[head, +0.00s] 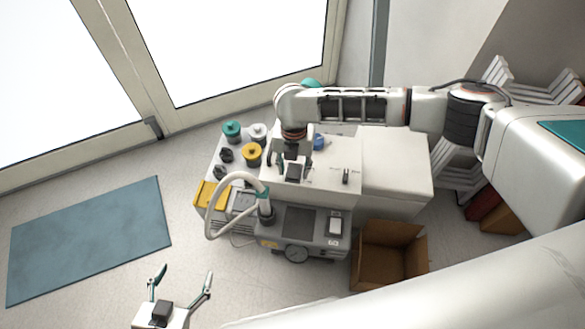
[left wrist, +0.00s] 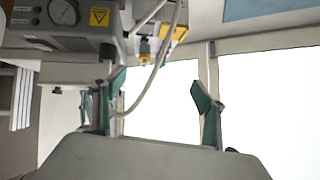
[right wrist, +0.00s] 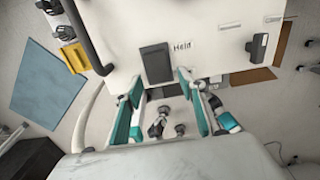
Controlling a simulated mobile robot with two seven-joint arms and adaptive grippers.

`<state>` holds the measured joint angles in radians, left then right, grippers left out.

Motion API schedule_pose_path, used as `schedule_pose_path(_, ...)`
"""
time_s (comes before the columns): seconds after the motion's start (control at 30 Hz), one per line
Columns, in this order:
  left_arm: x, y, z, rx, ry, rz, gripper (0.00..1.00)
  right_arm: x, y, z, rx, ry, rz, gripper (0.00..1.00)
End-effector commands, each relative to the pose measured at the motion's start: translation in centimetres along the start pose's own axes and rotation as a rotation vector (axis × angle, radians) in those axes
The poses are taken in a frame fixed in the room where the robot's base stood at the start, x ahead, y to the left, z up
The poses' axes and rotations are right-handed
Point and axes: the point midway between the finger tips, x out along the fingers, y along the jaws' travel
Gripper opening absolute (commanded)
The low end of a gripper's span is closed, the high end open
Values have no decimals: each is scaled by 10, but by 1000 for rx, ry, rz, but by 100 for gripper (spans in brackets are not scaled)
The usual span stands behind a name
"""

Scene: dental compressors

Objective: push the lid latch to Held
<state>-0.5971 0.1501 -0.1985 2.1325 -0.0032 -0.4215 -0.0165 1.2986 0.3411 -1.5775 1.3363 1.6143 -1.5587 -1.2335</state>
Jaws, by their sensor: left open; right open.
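In the right wrist view a dark rectangular block (right wrist: 155,62), which looks like the lid latch, sits on a white panel (right wrist: 205,20). The word Held is printed to its right. My right gripper (right wrist: 160,82) is open and empty, its fingertips close to the block's near end, one to each side; contact cannot be told. In the head view the right gripper (head: 293,178) is over the white cabinet top (head: 330,178), and the block cannot be made out there. My left gripper (head: 184,278) is open and empty over the floor at the lower left; its fingers also show in the left wrist view (left wrist: 155,95).
A grey compressor (head: 318,244) with a gauge and a looping hose (head: 212,205) stands in front of the cabinet. Teal, yellow and black knobs (head: 252,154) stand to the left. A small black part (head: 346,176) is on the cabinet top. An open cardboard box (head: 392,255) is at right.

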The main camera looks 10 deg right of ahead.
Motion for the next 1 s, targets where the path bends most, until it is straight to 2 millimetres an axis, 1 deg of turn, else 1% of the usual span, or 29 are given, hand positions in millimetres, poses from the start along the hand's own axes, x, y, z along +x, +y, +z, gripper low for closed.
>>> schedule_pose_path(0.03,2,0,-3,2,7,0,72,7,0,-1,0,2,-1,40)
schedule_pose_path(0.1,4,-2,-7,5,15,0,72,10,0,0,0,0,-1,40)
schedule_pose_path(0.4,3,-2,-7,10,14,1,72,10,0,1,0,-3,1,40)
schedule_pose_path(0.43,3,-2,-6,10,13,1,72,10,0,1,0,-3,1,38)
schedule_pose_path(0.47,3,-2,-6,10,13,2,72,10,0,1,0,-3,1,30)
schedule_pose_path(0.5,2,-2,-5,10,12,2,72,10,0,1,0,-3,1,20)
schedule_pose_path(0.57,2,-2,-5,9,10,2,72,11,0,1,0,-3,1,4)
schedule_pose_path(0.6,2,-1,-4,8,9,1,72,11,0,1,0,-2,1,2)
schedule_pose_path(0.77,3,-1,-2,2,5,-1,72,11,0,1,2,6,-1,2)
schedule_pose_path(0.87,4,1,3,-4,-3,1,72,13,0,2,5,49,-4,2)
schedule_pose_path(1.0,5,4,9,-9,-11,5,72,15,0,4,7,148,-4,2)
